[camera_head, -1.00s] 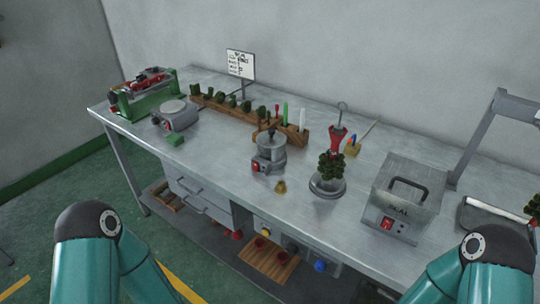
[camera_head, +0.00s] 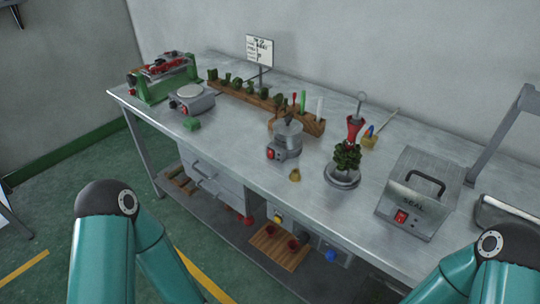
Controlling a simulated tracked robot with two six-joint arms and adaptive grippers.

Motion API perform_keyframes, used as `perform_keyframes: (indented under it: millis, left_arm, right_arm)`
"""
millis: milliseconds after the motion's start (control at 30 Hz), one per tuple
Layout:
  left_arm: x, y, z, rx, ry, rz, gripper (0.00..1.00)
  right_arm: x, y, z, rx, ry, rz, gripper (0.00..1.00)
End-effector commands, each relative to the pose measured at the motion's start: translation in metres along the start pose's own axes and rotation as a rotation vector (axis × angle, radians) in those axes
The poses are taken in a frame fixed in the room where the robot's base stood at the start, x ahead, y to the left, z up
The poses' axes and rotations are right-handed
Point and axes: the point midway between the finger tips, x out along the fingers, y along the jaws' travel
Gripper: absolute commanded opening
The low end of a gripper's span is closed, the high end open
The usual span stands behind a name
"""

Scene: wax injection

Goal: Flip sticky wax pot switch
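The sticky wax pot is most likely the small grey pot (camera_head: 287,140) with a lid, standing near the front edge at the middle of the metal bench. A red switch (camera_head: 271,154) shows on its front left side; its position is too small to tell. Both my teal arms show at the bottom of the view, left and right. Neither gripper is in view, and nothing of mine touches the pot.
On the metal bench (camera_head: 235,134), a grey box marked SEAL (camera_head: 418,195) stands right, a green tree on a round base (camera_head: 342,177) beside the pot, and a brass-coloured piece (camera_head: 295,174) before it. A wooden rack (camera_head: 240,92) and a hot-plate-like device (camera_head: 191,98) are left.

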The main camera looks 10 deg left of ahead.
Motion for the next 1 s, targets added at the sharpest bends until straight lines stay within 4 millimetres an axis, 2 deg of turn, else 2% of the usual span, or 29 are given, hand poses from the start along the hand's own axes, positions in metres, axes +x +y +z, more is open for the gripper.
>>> perform_keyframes:
  millis: [33,233,1000]
  left_arm:
    - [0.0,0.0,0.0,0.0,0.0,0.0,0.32]
    - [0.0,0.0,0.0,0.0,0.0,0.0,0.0]
    - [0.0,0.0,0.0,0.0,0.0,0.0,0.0]
  right_arm:
    - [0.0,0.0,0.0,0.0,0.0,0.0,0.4]
    - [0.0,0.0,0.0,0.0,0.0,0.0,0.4]
    - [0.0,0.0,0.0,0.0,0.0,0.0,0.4]
